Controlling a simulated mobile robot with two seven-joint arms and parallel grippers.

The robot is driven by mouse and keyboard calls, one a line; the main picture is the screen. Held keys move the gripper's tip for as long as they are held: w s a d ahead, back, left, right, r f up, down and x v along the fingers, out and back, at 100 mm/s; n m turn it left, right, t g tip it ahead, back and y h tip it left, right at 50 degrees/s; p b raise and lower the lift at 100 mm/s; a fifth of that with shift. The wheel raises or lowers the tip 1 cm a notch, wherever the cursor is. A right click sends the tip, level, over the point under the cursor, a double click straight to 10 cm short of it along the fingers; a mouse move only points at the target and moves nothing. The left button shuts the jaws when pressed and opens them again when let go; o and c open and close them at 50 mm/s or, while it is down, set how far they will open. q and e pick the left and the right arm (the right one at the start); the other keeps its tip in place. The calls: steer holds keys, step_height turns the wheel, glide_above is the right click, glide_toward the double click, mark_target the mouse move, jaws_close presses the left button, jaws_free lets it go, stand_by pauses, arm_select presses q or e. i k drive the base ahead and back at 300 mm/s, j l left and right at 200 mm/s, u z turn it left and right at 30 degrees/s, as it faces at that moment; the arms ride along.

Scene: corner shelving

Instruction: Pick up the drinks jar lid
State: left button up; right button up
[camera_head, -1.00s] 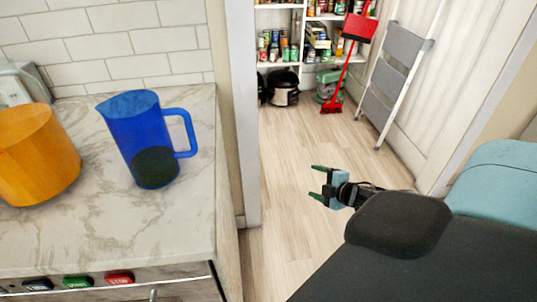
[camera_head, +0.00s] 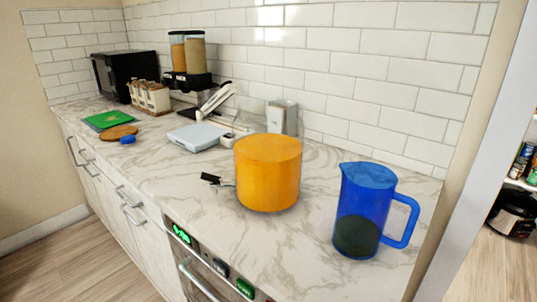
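A blue see-through jug (camera_head: 350,205) with a handle stands upright at the right end of the marble counter, dark in its lower part. Its top looks closed or covered in blue, but I cannot tell whether that is a separate lid. A small blue object (camera_head: 127,139) lies by a round wooden board at the far left; it is too small to identify. I cannot say for sure which thing is the drinks jar lid. Neither of my grippers is in view now.
A large orange cylinder (camera_head: 267,175) stands left of the jug, with a black handle-like piece (camera_head: 210,179) beside it. Behind are a white flat device (camera_head: 197,136), dispensers (camera_head: 187,52), a jar rack (camera_head: 150,97) and a black appliance (camera_head: 124,75). The front counter strip is mostly clear.

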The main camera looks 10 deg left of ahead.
mark_target(267, 133)
steer(key=j+z, duration=0.15)
steer(key=z, duration=0.35)
steer(key=j+z, duration=0.1)
steer(key=z, duration=0.35)
steer(key=k+j+z, duration=0.1)
steer(key=j+z, duration=0.25)
steer(key=k+j+z, duration=0.15)
steer(key=j+z, duration=0.25)
steer(key=k+j+z, duration=0.15)
steer(key=j, duration=0.3)
steer(key=k+j+z, duration=0.15)
steer(key=k+j, duration=0.5)
steer(key=j, duration=0.15)
steer(key=k+j, duration=0.3)
steer(key=k+j+z, duration=0.1)
steer(key=k+j, duration=0.15)
steer(key=j, duration=0.3)
